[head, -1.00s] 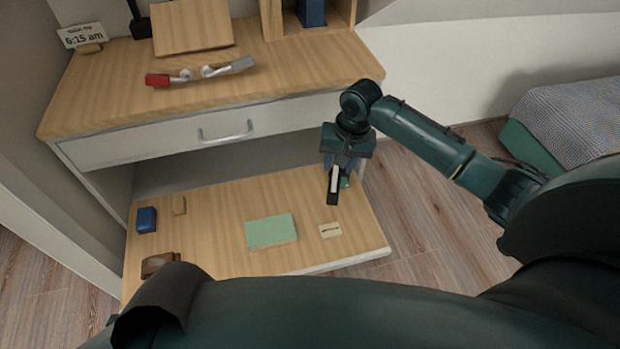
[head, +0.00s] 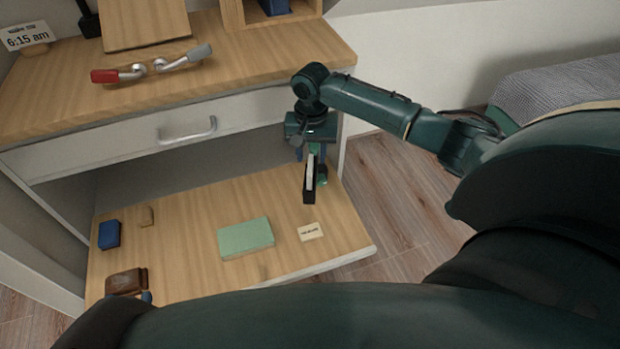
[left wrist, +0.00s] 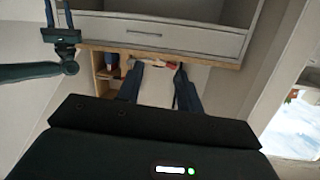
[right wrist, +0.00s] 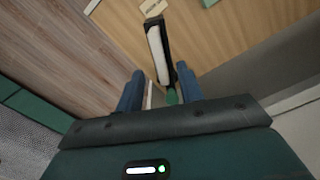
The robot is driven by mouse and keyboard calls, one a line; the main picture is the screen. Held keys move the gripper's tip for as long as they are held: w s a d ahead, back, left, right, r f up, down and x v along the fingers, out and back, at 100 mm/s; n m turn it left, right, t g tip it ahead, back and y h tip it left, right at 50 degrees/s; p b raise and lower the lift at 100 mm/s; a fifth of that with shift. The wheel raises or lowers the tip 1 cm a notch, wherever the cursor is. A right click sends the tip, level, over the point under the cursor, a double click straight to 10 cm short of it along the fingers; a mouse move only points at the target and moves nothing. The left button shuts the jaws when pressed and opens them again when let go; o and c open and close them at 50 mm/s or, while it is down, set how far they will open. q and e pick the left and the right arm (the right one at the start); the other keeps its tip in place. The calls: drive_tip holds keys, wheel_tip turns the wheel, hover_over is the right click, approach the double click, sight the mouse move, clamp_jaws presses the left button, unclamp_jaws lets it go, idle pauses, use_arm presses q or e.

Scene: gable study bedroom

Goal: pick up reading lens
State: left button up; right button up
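I cannot tell for certain which thing is the reading lens. A slim black bar with a white strip (head: 310,182) is at the right end of the low wooden shelf, just below my right gripper (head: 312,160). The right wrist view shows this bar (right wrist: 158,50) beyond and between my right fingertips (right wrist: 159,88). A small green round thing (right wrist: 172,97) shows between those fingers, nearer the right one. The right fingers are apart, with no clear grip on either thing. My left gripper (left wrist: 158,85) is open and empty, facing the desk from a distance.
A green box (head: 246,238), small card (head: 311,232), blue block (head: 109,234) and brown object (head: 125,281) lie on the low shelf (head: 185,225). Above is a desk (head: 240,60) with a drawer (head: 100,145). Red-ended and grey-ended metal items lie on it. Floor is clear at right.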

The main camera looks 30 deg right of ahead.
sight(310, 164)
drive_tip(key=f, duration=0.1)
drive_tip(key=f+b, duration=0.2)
drive_tip(key=f, duration=0.1)
drive_tip(key=shift+s+a+f, duration=0.1)
drive_tip(key=shift+s+a, duration=0.15)
drive_tip(key=shift+a, duration=0.05)
drive_tip(key=shift+f, duration=0.5)
use_arm(q)
drive_tip(key=shift+w+d+r+m+t+h, duration=0.15)
drive_tip(key=shift+d+m+t+h, duration=0.3)
drive_tip(key=shift+t, duration=0.45)
use_arm(e)
drive_tip(key=shift+c, duration=0.3)
use_arm(q)
drive_tip(key=shift+a, duration=0.1)
use_arm(e)
drive_tip(key=shift+r, duration=0.1)
clamp_jaws()
